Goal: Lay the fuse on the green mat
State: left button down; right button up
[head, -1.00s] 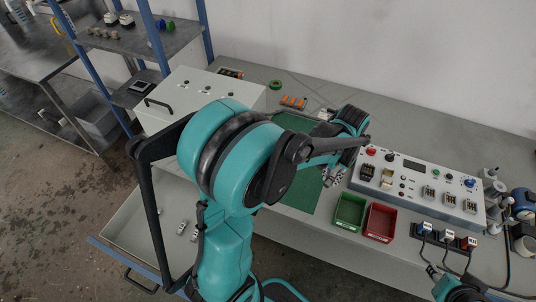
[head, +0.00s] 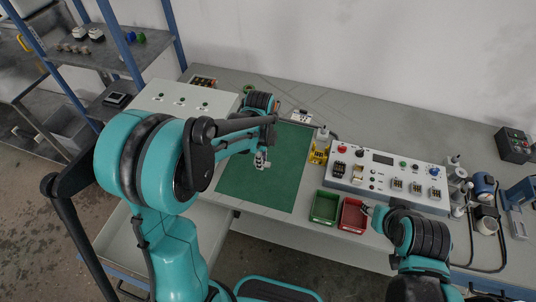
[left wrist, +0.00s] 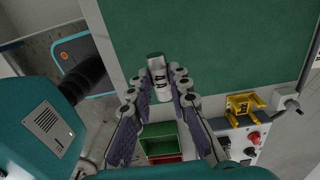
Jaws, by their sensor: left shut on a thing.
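The fuse (left wrist: 160,82), a pale cylinder with dark markings, is between the fingertips of my left gripper (left wrist: 166,78) in the left wrist view. The gripper is shut on it. In the head view the left gripper (head: 262,160) is over the upper middle of the green mat (head: 265,190), pointing down. The fuse is too small there to tell whether it touches the mat. The mat also fills the top of the left wrist view (left wrist: 220,40). My right gripper (head: 370,211) is beside the red bin, and its jaws are too small to judge.
A green bin (head: 325,207) and a red bin (head: 353,215) stand right of the mat. Behind them are a yellow holder (head: 319,153) and a control panel (head: 388,178). A grey cabinet (head: 185,100) stands left of the mat. Most of the mat is bare.

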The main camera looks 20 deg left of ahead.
pick_arm(q)
jog(key=b, duration=0.3)
send_over(269, 157)
notch_tip(269, 157, down, 7)
jog(key=shift+a+f, duration=0.1)
jog(key=shift+f+b, duration=0.65)
jog(key=shift+f, duration=1.3)
jog(key=shift+r, duration=0.1)
jog(key=c, duration=1.4)
grip_release()
jog(key=shift+f, duration=0.2)
jog(key=shift+c, duration=0.2)
